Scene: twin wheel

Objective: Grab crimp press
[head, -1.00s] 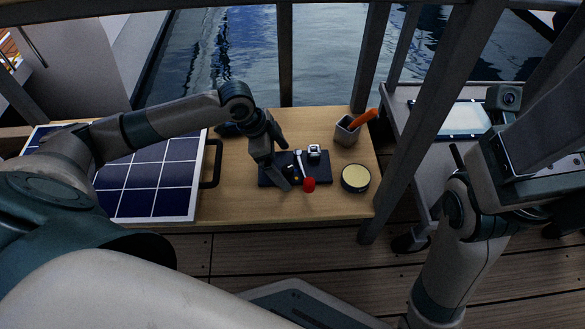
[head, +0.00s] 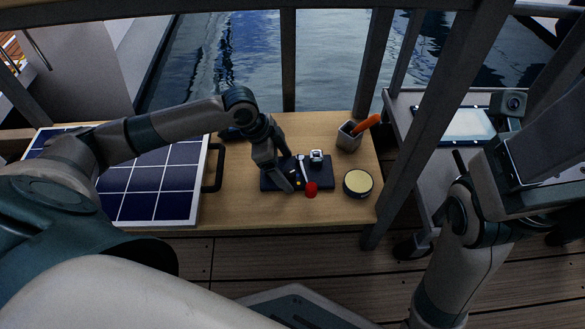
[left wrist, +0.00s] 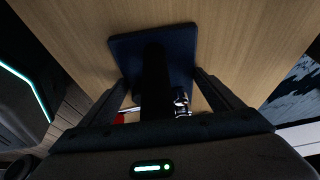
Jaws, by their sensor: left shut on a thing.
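The crimp press (head: 325,178) lies on the wooden table, a dark flat base with a silver lever and a red knob (head: 311,189) at its front. My left gripper (head: 290,172) reaches down over the left part of the press and is shut on it. In the left wrist view, the dark base (left wrist: 122,45) shows beyond my fingers (left wrist: 168,92), with a dark upright part between them. A bit of red and some shiny metal show near the fingers. My right arm is folded at the right of the head view; its fingers cannot be made out clearly.
A solar panel (head: 150,192) with a black handle lies left of the press. A round tin (head: 358,183) and a grey cup (head: 349,136) with an orange-handled tool stand to the right. Railing posts (head: 420,125) rise close to the table's right end.

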